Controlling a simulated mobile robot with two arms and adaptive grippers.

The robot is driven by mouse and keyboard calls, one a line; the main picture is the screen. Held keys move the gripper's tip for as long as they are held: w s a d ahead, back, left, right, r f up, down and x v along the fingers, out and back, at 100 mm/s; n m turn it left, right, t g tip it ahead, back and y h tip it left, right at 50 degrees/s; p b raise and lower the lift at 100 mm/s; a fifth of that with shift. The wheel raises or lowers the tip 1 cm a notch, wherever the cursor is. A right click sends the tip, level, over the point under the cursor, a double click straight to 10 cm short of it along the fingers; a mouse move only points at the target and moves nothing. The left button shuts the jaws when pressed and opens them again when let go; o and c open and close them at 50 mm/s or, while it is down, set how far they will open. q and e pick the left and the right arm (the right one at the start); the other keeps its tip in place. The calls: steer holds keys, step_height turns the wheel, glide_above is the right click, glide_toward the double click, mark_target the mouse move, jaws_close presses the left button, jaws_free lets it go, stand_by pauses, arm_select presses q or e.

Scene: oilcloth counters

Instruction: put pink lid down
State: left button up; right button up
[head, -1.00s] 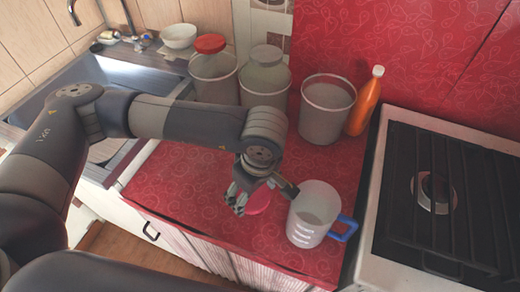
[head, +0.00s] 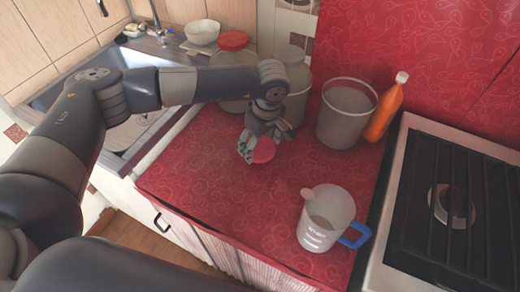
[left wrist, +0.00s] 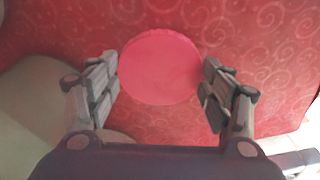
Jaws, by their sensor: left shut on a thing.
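The pink lid (head: 263,151) is a flat round disc. My left gripper (head: 258,146) is shut on it over the red counter. In the left wrist view the lid (left wrist: 160,67) lies between the two fingers of the left gripper (left wrist: 160,88), which flank its edges. I cannot tell whether the lid touches the counter or hangs just above it. A whitish measuring jug (head: 325,218) with a blue handle stands upright and open to the front right of the gripper, apart from it. My right gripper is not in view.
A grey bucket (head: 345,115) and an orange bottle (head: 386,110) stand at the back right. Lidded containers, one with a red lid (head: 233,41), stand behind my left arm. A stove (head: 450,190) is on the right, a sink (head: 75,88) on the left. The front-left counter is clear.

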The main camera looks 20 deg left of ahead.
mark_target(260, 148)
arm_select(q)
step_height(260, 148, down, 3)
steer(key=shift+r+b, duration=0.2)
steer(key=shift+b, duration=0.15)
steer(key=shift+f+b, duration=0.35)
steer(key=shift+b, duration=0.05)
steer(key=o, duration=0.7)
